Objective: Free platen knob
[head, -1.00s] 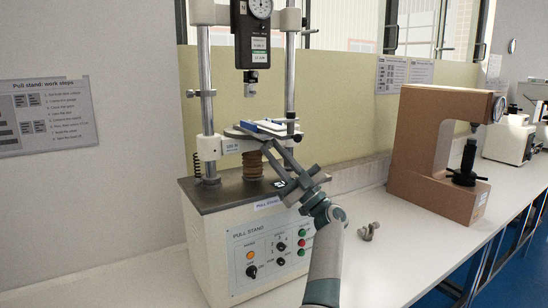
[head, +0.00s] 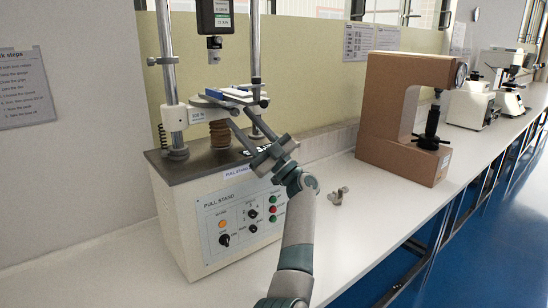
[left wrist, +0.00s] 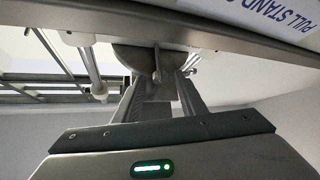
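The pull stand (head: 215,205) has a round platen (head: 207,103) on a brown bellows (head: 220,133), between two columns. A small dark knob (head: 265,103) shows at the platen's right end; I cannot tell for sure that it is the platen knob. My left gripper (head: 241,117) is open, its two fingers apart, reaching up at the platen's front right. In the left wrist view the fingers (left wrist: 168,85) point at a rounded metal part (left wrist: 140,57). A thin lever with a rounded end (left wrist: 157,66) shows between them; contact cannot be told. My right gripper is not in view.
A gauge (head: 215,20) with a hook hangs above the platen. A clamp handle (head: 160,61) sticks out from the left column. A small grey part (head: 338,196) lies on the bench, and a brown C-shaped tester (head: 385,120) stands to the right. The bench front is clear.

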